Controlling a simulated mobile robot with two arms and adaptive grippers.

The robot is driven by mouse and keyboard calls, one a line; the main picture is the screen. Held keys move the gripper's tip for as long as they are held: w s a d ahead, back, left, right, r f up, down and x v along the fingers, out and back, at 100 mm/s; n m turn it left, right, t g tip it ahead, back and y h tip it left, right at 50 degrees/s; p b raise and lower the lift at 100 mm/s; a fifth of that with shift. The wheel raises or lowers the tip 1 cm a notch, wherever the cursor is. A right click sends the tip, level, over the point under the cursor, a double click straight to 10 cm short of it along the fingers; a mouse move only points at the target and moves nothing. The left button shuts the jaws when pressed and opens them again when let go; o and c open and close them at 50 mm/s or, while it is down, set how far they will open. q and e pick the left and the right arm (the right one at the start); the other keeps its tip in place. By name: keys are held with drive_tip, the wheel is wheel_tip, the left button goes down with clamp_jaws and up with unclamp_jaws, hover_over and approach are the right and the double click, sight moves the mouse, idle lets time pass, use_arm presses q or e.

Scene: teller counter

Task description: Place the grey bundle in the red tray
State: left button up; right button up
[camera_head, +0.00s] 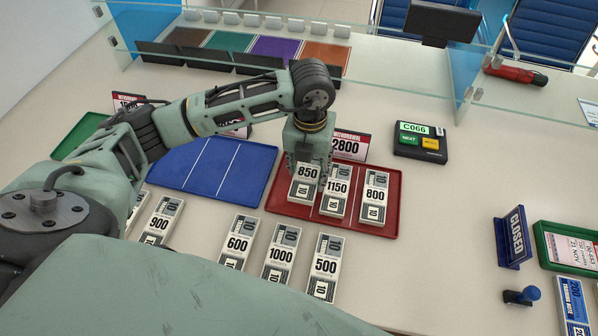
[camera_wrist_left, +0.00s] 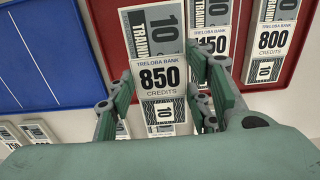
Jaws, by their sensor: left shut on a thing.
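The red tray (camera_head: 348,218) stands in the middle of the counter. It also fills the upper right of the left wrist view (camera_wrist_left: 284,92). My left gripper (camera_head: 305,165) is over the tray's left part, shut on the grey 850 bundle (camera_head: 304,189). In the left wrist view the 850 bundle (camera_wrist_left: 160,78) sits between the two fingers. I cannot tell whether it touches the tray floor. The grey 1150 bundle (camera_head: 335,190) and the grey 800 bundle (camera_head: 375,196) lie side by side in the tray, to its right. My right gripper is out of view.
A 2800 sign (camera_head: 349,145) stands behind the tray. A blue tray (camera_head: 212,172) lies to the left, empty where visible. Grey bundles marked 600 (camera_head: 238,243), 1000 (camera_head: 280,255) and 500 (camera_head: 324,266) lie in front. A C066 keypad (camera_head: 420,142) stands to the right.

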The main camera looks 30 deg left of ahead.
sight(299, 166)
use_arm(q)
drive_tip(key=a+f, duration=0.1)
drive_tip(key=a, duration=0.1)
drive_tip(key=shift+w+a+f, duration=0.35)
drive_tip(key=shift+w, duration=0.05)
wheel_tip(299, 166, down, 3)
drive_tip(key=shift+f+p, duration=0.15)
drive_tip(key=shift+p, duration=0.55)
drive_tip(key=shift+f, duration=0.4)
drive_tip(key=shift+f, duration=0.1)
drive_tip(key=o, duration=1.2)
